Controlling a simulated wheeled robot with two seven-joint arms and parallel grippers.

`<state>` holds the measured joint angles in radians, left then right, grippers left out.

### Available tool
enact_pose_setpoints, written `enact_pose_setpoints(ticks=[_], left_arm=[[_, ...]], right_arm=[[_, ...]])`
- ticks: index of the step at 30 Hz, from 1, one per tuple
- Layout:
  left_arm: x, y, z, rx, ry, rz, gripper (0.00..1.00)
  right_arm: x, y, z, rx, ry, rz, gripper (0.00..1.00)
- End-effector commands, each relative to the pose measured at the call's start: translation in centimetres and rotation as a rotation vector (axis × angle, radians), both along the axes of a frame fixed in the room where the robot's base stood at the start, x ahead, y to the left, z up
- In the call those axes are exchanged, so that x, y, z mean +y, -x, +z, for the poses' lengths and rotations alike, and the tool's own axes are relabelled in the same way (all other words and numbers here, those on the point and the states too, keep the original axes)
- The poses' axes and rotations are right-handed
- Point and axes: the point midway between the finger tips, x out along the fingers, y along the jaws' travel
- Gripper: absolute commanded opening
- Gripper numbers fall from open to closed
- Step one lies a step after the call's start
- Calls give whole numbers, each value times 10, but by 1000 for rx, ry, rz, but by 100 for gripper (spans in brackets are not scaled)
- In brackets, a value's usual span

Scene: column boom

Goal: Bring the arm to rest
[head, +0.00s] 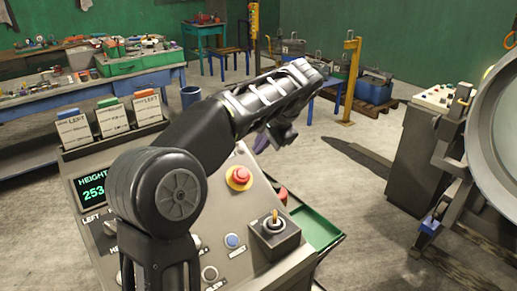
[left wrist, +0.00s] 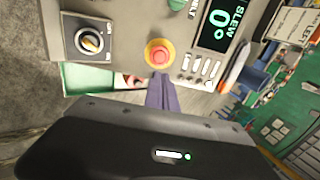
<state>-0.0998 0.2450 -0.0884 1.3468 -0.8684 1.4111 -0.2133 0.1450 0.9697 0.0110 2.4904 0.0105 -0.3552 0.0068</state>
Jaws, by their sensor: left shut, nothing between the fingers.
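My left arm reaches up and to the right across the control console (head: 215,265) in the head view. My left gripper (head: 261,144) hangs past the console's far right side, mostly hidden behind my wrist. Its purple fingers show in the left wrist view (left wrist: 161,88), shut and empty, near a red mushroom button on a yellow base (left wrist: 159,54). That button also shows on the console in the head view (head: 239,176). My right gripper is not in view.
The console has a height display (head: 93,190) and upright cards (head: 112,117) at its back. A green tray (head: 318,228) sits at its right side. A grey cabinet (head: 420,150) and large round frame (head: 490,140) stand right. Bare floor lies between.

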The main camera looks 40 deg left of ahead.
Motion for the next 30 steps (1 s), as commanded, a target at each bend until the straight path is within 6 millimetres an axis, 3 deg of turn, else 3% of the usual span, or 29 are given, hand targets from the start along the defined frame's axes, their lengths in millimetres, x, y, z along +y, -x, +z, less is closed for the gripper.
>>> enact_pose_setpoints(ticks=[13,17,19,23,27,30], left_arm=[[0,-3,0,-15,1,0,0],[-8,-25,0,-100,28,-35,0],[-23,-44,-9,-167,73,-76,0],[-80,-81,-53,-275,215,-177,0],[-156,-99,-136,-329,416,-238,0],[-208,-91,-202,-344,569,-227,0]], right_arm=[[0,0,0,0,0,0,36],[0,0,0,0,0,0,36],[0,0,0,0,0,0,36],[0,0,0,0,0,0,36],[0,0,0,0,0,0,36],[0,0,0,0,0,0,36]])
